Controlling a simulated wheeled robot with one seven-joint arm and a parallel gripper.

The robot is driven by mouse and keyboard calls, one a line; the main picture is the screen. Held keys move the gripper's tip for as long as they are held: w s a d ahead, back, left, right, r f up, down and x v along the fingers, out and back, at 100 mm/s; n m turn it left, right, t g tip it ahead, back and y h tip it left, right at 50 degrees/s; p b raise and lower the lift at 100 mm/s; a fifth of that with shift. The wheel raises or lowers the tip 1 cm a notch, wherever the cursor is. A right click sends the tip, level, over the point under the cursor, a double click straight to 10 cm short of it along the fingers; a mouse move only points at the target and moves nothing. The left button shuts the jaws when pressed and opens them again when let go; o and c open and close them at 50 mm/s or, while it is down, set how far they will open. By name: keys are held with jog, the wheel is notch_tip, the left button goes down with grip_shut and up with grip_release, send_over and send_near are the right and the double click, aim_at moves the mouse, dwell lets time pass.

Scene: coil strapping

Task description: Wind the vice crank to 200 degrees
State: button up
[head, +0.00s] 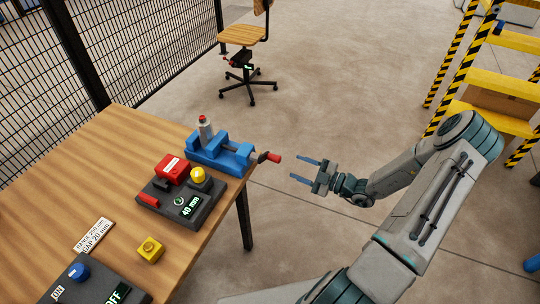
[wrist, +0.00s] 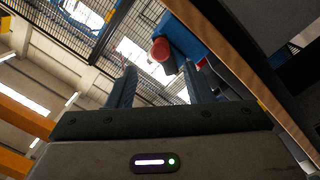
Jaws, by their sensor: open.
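The blue vice (head: 222,152) stands at the right edge of the wooden table, with a grey part topped by red (head: 206,128) upright in or behind its jaws. Its crank (head: 263,157) points off the table's right side and ends in a red handle (head: 273,157). My gripper (head: 306,169) is open and empty, to the right of the red handle and apart from it, fingers pointing left. In the wrist view the red handle (wrist: 161,49) shows beyond and between my fingertips (wrist: 157,80), with the blue vice (wrist: 183,42) behind it. The crank's angle cannot be read.
On the wooden table (head: 110,150) stand a dark box with a "40 mm" display (head: 188,207), a red block (head: 172,168), a yellow block (head: 150,249), a label plate (head: 94,235) and a panel reading "OFF" (head: 118,293).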

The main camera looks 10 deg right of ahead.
aim_at(268, 155)
jog(key=p+x, duration=0.1)
jog(key=x, duration=1)
jog(key=shift+w+a, duration=0.15)
jog(key=shift+a, duration=0.15)
jog(key=shift+c, duration=0.3)
jog(key=c, duration=0.8)
